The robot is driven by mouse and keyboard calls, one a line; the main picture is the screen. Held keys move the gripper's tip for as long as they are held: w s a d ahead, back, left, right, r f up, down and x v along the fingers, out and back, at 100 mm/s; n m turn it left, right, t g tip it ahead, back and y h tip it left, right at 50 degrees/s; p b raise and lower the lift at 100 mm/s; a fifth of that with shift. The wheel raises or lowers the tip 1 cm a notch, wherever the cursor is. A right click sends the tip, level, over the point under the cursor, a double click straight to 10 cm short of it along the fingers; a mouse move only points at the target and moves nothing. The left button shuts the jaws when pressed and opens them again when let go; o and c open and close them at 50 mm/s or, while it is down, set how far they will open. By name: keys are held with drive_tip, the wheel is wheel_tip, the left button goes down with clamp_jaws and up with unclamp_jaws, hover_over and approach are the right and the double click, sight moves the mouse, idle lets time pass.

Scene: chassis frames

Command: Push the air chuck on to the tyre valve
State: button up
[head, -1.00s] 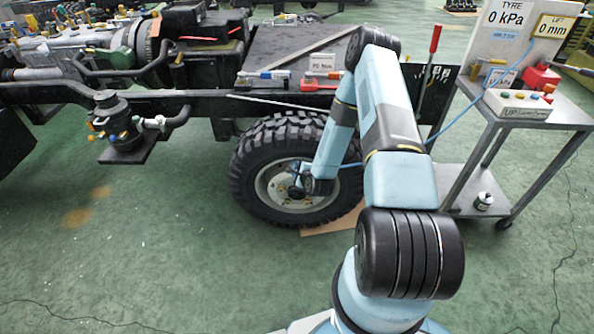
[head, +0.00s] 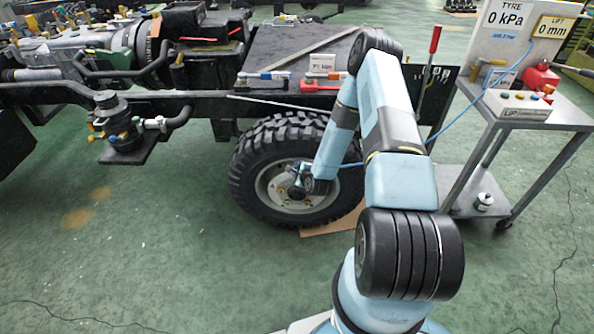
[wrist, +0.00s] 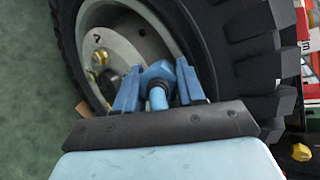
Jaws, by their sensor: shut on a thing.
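The wheel's black tyre (head: 250,185) and pale grey rim (head: 270,202) stand upright beneath the chassis. My gripper (head: 298,181) is in front of the rim, near its centre. In the wrist view my gripper (wrist: 158,88) is shut on the blue air chuck (wrist: 157,72), which sits between its two blue fingers. The chuck's head points toward the rim (wrist: 115,30). A brass-coloured fitting (wrist: 100,57) shows on the rim to the left of the chuck, apart from it. I cannot tell whether this is the tyre valve. The chuck hides part of the rim.
A blue air hose (head: 463,112) runs from the grey cart (head: 562,116) at right toward my arm. A sign (head: 505,17) on the cart reads TYRE 0 kPa. The black chassis rail (head: 200,102) crosses above the wheel. Green floor left of the wheel is clear.

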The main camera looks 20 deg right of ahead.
drive_tip(key=shift+w+f, duration=0.15)
drive_tip(key=shift+w, duration=0.1)
drive_tip(key=o, duration=1.2)
drive_tip(key=v, duration=1.3)
drive_tip(key=shift+s+r, duration=0.2)
drive_tip(key=shift+s, duration=0.15)
